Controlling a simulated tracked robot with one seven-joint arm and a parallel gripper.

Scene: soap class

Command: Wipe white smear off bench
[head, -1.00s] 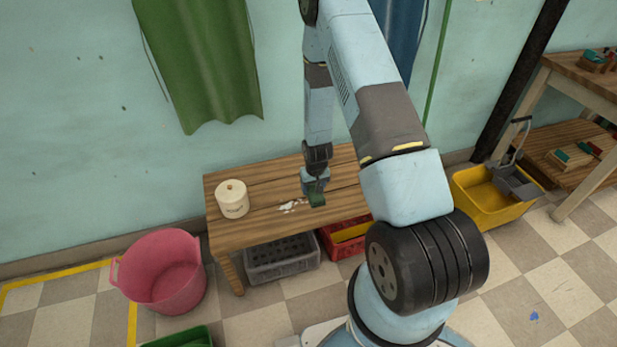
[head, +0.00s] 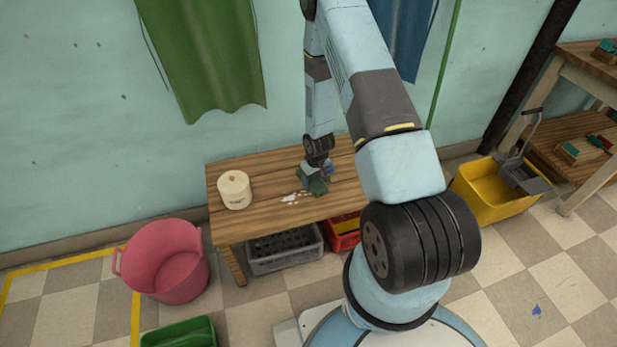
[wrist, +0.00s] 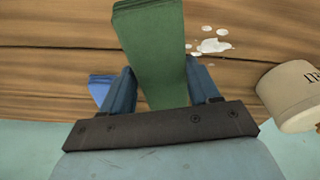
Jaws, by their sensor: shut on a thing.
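The wooden bench (head: 262,223) stands against the wall. A white smear (head: 291,197) lies on its top as a blotch with several small spots; it also shows at the upper right in the wrist view (wrist: 214,45). My gripper (head: 317,180) is over the bench, just right of the smear. It is shut on a green cloth-like block (wrist: 155,50), which also shows in the head view (head: 318,187). The block is beside the smear in the wrist view. I cannot tell whether it touches the wood.
A cream lidded jar (head: 235,190) stands on the bench left of the smear. A small blue thing (wrist: 100,88) lies by the gripper. Below are a grey crate (head: 284,250) and a red crate (head: 343,233). A pink tub (head: 165,262) stands left, a yellow bucket (head: 492,195) right.

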